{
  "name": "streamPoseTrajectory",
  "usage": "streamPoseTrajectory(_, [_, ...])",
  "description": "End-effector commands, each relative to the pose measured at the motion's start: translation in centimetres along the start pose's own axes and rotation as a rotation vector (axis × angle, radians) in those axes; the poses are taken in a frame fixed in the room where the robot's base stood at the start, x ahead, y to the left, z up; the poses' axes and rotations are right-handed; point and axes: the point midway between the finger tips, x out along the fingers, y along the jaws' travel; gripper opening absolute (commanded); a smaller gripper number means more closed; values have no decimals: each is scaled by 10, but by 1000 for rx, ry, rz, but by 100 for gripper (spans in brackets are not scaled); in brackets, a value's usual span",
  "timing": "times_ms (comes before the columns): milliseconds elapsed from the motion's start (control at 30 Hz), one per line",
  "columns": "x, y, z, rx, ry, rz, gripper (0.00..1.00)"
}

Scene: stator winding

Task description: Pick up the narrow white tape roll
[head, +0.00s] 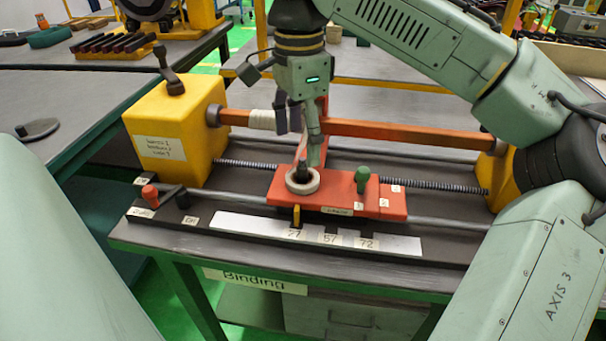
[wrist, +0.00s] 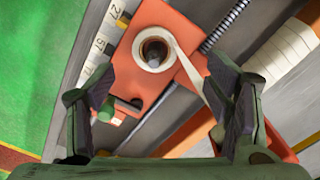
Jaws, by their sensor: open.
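A narrow white tape roll (head: 303,191) sits around a dark post on the red-orange carriage (head: 336,196). It also shows in the wrist view (wrist: 139,61), with a pale strip of tape running from it toward the lower right. My gripper (head: 298,138) is above and behind the roll in the head view. In the wrist view my gripper (wrist: 165,88) is open and empty, its fingers apart on either side below the roll. The fingers do not appear to touch the roll.
An orange bar (head: 380,129) with a white wrapped section (head: 261,120) runs behind the roll from a yellow block (head: 184,126). A green knob (head: 362,178) stands right of the roll. A threaded rod (head: 430,184) and white numbered strip (head: 250,224) flank the carriage.

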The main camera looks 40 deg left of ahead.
Motion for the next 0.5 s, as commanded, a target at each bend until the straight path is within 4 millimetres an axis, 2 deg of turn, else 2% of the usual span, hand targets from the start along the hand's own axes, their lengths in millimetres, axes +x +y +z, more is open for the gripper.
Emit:
streamPoseTrajectory(267, [23, 4, -1, -1, 0, 2, 72])
streamPoseTrajectory(500, [58, 8, -2, -2, -1, 1, 72])
